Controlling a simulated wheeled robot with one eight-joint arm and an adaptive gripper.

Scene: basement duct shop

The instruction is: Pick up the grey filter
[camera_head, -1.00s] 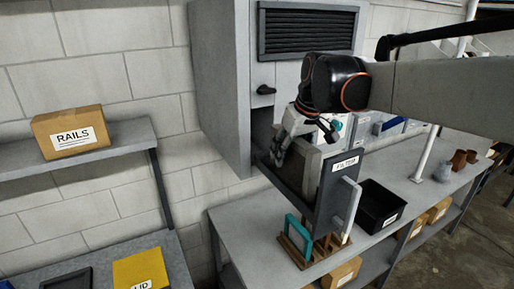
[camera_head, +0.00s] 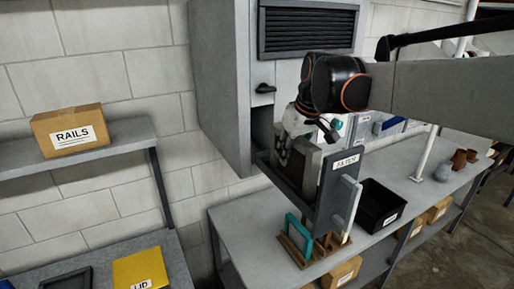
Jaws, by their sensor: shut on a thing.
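The grey filter (camera_head: 308,167) is a flat upright slab inside the pulled-out drawer (camera_head: 333,192), whose front panel carries a white filter label. My gripper (camera_head: 285,157) reaches down into the drawer from above, shut on the filter's upper left part. The fingertips are small and partly hidden, and the filter's lower part is hidden by the drawer. I cannot tell whether the filter touches the drawer floor.
The grey cabinet (camera_head: 218,80) with a louvre (camera_head: 308,30) rises behind the drawer. Below, the bench holds a wooden rack with a teal frame (camera_head: 299,237) and a black bin (camera_head: 381,205). A rails box (camera_head: 70,131) sits on the left shelf.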

